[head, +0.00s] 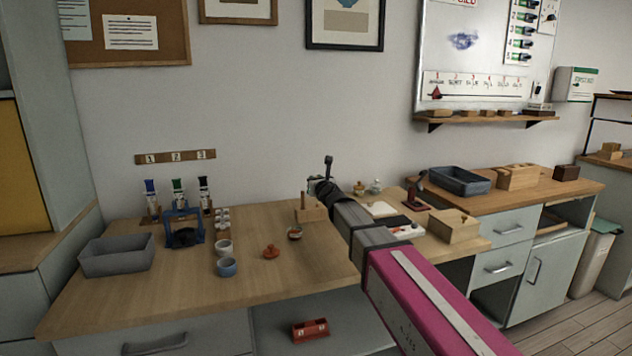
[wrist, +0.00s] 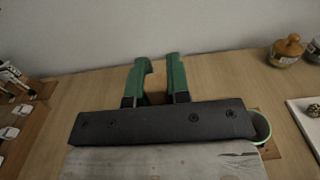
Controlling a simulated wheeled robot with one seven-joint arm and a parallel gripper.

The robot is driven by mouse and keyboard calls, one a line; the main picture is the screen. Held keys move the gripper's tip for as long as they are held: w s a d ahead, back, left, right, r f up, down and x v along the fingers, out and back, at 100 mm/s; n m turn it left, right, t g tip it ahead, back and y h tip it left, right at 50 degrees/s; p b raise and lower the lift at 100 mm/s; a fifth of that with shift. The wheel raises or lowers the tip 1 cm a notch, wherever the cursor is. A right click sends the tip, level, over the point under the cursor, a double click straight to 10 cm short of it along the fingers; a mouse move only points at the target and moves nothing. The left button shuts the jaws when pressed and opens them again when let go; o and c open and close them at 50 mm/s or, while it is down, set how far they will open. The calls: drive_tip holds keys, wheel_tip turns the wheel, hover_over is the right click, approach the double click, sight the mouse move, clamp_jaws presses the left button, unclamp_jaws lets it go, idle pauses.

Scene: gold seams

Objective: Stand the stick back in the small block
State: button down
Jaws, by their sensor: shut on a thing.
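The small wooden block (head: 313,214) sits on the desk near its back edge in the head view. A thin pale stick (head: 302,201) shows upright at the block's left end; I cannot tell whether its foot is in the block. My gripper (head: 317,186) is just above and beside the block, its fingers hard to make out there. In the wrist view my gripper (wrist: 158,68) has its two green fingers close around a tan wooden piece, which I take to be the stick. Its lower part is hidden behind the dark gripper body.
Two cups, a blue stand (head: 184,230) and a grey tray (head: 116,256) are to the left. A jar (wrist: 287,50) stands right of the fingers.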

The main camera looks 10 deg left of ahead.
drive_tip(key=shift+f, duration=0.65)
idle(0.6)
drive_tip(key=c, duration=1)
unclamp_jaws()
drive_tip(key=shift+v, duration=2.5)
drive_tip(key=shift+s, duration=0.15)
drive_tip(key=v, duration=1)
drive_tip(key=shift+s, duration=0.3)
drive_tip(key=shift+d, duration=0.1)
